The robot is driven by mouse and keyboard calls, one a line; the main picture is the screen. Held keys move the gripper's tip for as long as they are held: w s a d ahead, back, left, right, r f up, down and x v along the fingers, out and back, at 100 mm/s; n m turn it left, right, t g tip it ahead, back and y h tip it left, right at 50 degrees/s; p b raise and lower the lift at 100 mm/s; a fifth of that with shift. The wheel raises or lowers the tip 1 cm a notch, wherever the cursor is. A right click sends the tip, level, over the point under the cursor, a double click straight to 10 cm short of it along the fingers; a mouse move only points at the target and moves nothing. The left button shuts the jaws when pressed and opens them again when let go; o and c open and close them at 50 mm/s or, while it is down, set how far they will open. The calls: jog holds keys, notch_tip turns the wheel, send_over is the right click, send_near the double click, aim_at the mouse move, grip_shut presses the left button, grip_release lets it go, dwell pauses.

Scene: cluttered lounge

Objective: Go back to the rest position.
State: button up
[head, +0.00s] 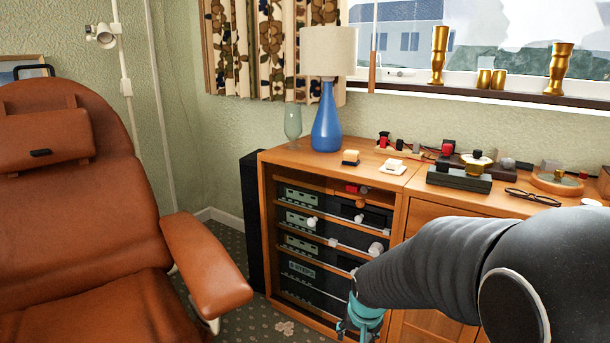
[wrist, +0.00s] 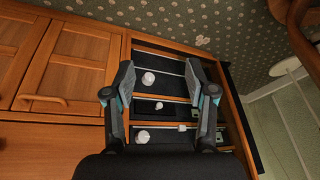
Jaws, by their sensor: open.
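My gripper (wrist: 160,95) is open and empty in the wrist view, its two fingers spread apart. The wooden media cabinet (wrist: 116,72) with its dark shelves lies beyond the fingers in that view. In the head view my arm reaches in from the lower right, and my gripper (head: 360,326) hangs low in front of the cabinet (head: 398,240). Its fingertips are partly cut off by the bottom edge of the head view.
A brown leather armchair (head: 65,220) stands at the left. A blue lamp (head: 326,120), a green glass vase (head: 292,126) and several small items stand on the cabinet top. A tall black speaker (head: 252,220) stands beside the cabinet. Patterned carpet (head: 262,325) shows between chair and cabinet.

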jog(key=s+d+r+n+t+p, duration=0.1)
jog(key=s+d+r, duration=0.3)
jog(key=s+r, duration=1.4)
jog(key=s+p, duration=0.1)
jog(key=s, duration=0.2)
jog(key=shift+s+n+t+p, duration=0.3)
jog(key=shift+s+p, duration=0.05)
jog(key=shift+p, duration=0.05)
jog(key=shift+d, duration=0.1)
dwell(0.7)
